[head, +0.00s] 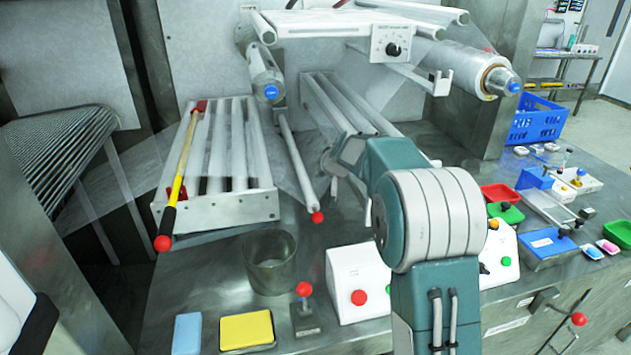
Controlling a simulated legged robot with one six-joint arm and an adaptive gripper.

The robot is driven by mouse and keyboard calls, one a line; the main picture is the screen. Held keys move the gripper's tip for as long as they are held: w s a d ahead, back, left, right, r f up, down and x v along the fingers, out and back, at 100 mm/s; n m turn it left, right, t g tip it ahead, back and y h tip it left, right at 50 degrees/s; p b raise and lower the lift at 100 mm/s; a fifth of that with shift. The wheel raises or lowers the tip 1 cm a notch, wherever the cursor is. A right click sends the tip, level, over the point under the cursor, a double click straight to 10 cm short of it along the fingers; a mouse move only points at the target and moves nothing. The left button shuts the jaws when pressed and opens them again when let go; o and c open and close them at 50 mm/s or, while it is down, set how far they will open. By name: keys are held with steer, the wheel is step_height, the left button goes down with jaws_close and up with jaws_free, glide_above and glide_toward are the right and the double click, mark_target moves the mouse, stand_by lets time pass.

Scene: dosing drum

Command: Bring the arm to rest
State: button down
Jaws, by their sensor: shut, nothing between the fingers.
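My teal and grey arm rises from the bottom of the head view, right of centre, and bends at a large round grey joint. Its far part reaches up and left over the metal bench (215,300). My gripper (333,164) is small and dark at the far end, in front of the slanted rollers. It is shut and holds nothing. Its fingertips are hard to make out, and my arm partly covers that area.
A film machine with rollers (225,150) and a film roll (455,70) stands close behind my arm. A red-knobbed yellow lever (180,170), a clear beaker (270,262) and a white button box (357,285) are nearby. Small trays and a blue crate (538,120) are at right.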

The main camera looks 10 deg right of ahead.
steer(key=s+a+r+g, duration=0.15)
steer(key=s+r, duration=0.35)
steer(key=s, duration=0.7)
steer(key=s+a+r, duration=0.2)
steer(key=s+r, duration=0.3)
steer(key=s, duration=0.7)
steer(key=s+f+g+h, duration=0.1)
steer(key=s+f, duration=0.2)
steer(key=s, duration=0.8)
steer(key=s+f+g, duration=0.1)
steer(key=s+f, duration=0.2)
steer(key=s, duration=0.8)
steer(key=shift+n+h, duration=0.4)
